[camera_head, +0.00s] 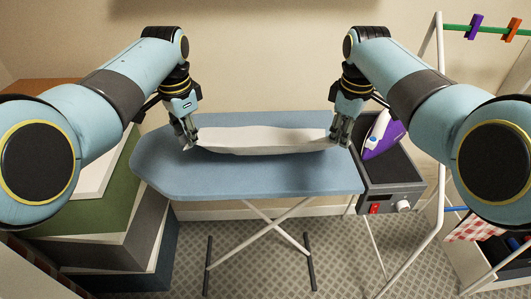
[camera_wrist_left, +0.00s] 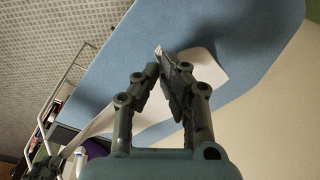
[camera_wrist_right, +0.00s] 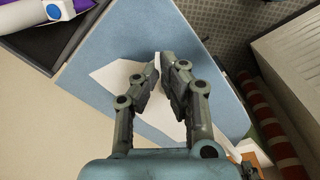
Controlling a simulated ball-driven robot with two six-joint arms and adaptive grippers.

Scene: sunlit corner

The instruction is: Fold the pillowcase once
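The white pillowcase (camera_head: 265,139) spans the middle of the blue ironing board (camera_head: 250,180), with its near edge raised between my grippers and sagging slightly. My left gripper (camera_head: 188,146) is shut on its left near corner; the left wrist view shows a bit of white cloth between the fingertips (camera_wrist_left: 160,58). My right gripper (camera_head: 337,141) is shut on the right near corner, and its fingertips (camera_wrist_right: 163,60) close around white cloth. The part of the pillowcase behind the raised edge shows as a flat white strip; whether layers overlap is hard to tell.
A purple and white iron (camera_head: 383,130) rests on a dark station (camera_head: 390,180) at the board's right end. A white drying rack (camera_head: 440,60) with clothes pegs stands at the right. The board's near strip is bare.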

